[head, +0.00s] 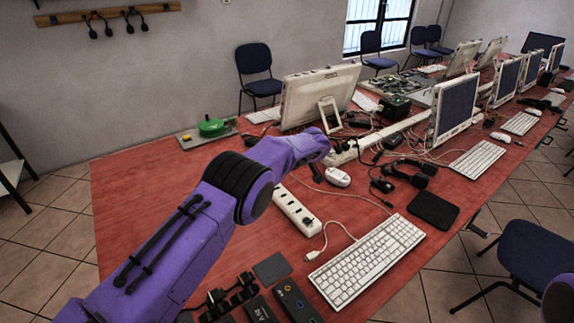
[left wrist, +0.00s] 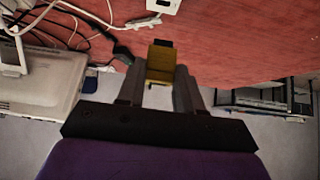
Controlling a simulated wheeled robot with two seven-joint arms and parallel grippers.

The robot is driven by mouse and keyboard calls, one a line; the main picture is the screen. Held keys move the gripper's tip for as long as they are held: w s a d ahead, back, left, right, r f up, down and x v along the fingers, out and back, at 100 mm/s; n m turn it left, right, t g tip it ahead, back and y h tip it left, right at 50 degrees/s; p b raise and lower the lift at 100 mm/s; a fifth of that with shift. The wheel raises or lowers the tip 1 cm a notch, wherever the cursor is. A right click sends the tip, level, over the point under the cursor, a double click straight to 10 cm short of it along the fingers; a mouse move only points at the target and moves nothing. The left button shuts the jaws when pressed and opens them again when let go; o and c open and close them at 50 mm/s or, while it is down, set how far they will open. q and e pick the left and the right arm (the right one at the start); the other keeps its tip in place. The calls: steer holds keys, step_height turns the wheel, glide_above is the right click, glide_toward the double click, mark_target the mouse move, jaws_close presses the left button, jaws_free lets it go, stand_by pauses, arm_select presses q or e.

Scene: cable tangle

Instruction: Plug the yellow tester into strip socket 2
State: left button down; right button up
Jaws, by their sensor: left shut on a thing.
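The yellow tester (left wrist: 161,62) is a small yellow block with a dark end. It shows between the fingers of my left gripper (left wrist: 160,80) in the left wrist view, and the gripper is shut on it. In the head view my purple left arm reaches over the red table; its wrist hides the tester and most of the fingers. A white power strip (head: 291,205) with several sockets lies on the table nearer to me than the wrist, apart from the gripper. The socket numbers are too small to read. My right gripper is not in view.
A monitor (head: 318,95) and tangled cables stand behind the wrist. Dark boxes (head: 296,300) lie at the near edge.

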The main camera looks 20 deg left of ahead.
arm_select(q)
steer(key=shift+w+f+b, duration=0.15)
steer(key=shift+f+b, duration=1.2)
steer(key=shift+f, duration=0.95)
steer(key=shift+w+f+b, duration=0.1)
steer(key=shift+f+b, duration=1.2)
steer(key=shift+f, duration=1)
steer(key=shift+d, duration=0.1)
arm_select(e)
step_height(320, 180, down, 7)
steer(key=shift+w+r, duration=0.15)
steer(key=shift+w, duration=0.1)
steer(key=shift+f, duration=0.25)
arm_select(q)
steer(key=shift+r+b, duration=0.1)
steer(key=shift+b, duration=0.25)
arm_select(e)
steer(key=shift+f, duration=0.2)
arm_select(q)
steer(key=shift+f+b, duration=1.2)
steer(key=shift+f, duration=0.1)
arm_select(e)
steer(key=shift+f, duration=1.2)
